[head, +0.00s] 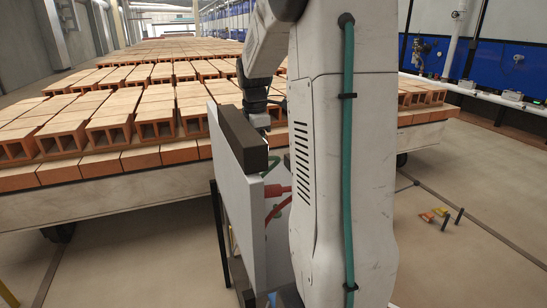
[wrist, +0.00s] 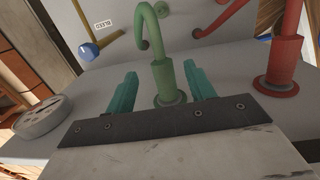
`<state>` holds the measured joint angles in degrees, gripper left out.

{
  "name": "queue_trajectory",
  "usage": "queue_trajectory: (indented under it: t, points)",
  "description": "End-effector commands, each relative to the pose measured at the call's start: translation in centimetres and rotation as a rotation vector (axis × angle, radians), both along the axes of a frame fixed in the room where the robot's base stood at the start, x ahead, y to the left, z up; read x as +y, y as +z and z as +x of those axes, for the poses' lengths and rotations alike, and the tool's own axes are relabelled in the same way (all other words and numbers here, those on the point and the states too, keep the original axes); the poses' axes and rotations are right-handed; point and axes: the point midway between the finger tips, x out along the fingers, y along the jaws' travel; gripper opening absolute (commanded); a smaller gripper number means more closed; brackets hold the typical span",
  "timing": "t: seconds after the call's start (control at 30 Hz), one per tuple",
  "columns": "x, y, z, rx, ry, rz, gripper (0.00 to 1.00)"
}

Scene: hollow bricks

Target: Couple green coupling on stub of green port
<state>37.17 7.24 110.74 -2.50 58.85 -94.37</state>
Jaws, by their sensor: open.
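In the wrist view the green coupling (wrist: 164,82) stands upright with its green hose (wrist: 148,14) bending over at the top. Its foot is at the green port (wrist: 170,100), a green ring on a pale panel. I cannot tell whether the coupling is fully on the stub. My gripper (wrist: 160,70) is open, with one teal finger on each side of the coupling and visible gaps. The gripper's dark front edge lies just below the port. In the head view a bit of green hose (head: 271,164) shows beside the panel; my arm hides the gripper's fingers.
A red coupling (wrist: 284,62) with a red hose stands to the right on the pale panel (wrist: 225,60). A blue knob (wrist: 90,50), a white label (wrist: 103,24) and a grey round disc (wrist: 42,116) are to the left. Brick stacks (head: 140,110) fill a trolley behind.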

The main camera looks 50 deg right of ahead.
Motion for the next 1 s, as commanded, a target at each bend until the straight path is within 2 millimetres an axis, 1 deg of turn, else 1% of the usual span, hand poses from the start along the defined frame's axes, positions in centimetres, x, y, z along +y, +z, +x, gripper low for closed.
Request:
queue_trajectory:
  t: [0.03,0.1,0.4,0.6,0.8,1.0]
  points:
    - [0.0,1.3,0.1,-0.005,0.0,-0.003,0.54]
    - [1.0,1.2,-1.8,-0.002,-0.001,-0.001,0.54]
    - [4.5,1.9,-8.3,-0.003,-0.001,-0.002,0.54]
    - [6.3,2.2,-11.8,-0.003,0.0,-0.002,0.54]
    - [7.4,2.3,-13.7,-0.002,-0.001,-0.001,0.54]
    - [7.6,2.3,-14.1,-0.001,0.0,-0.001,0.54]
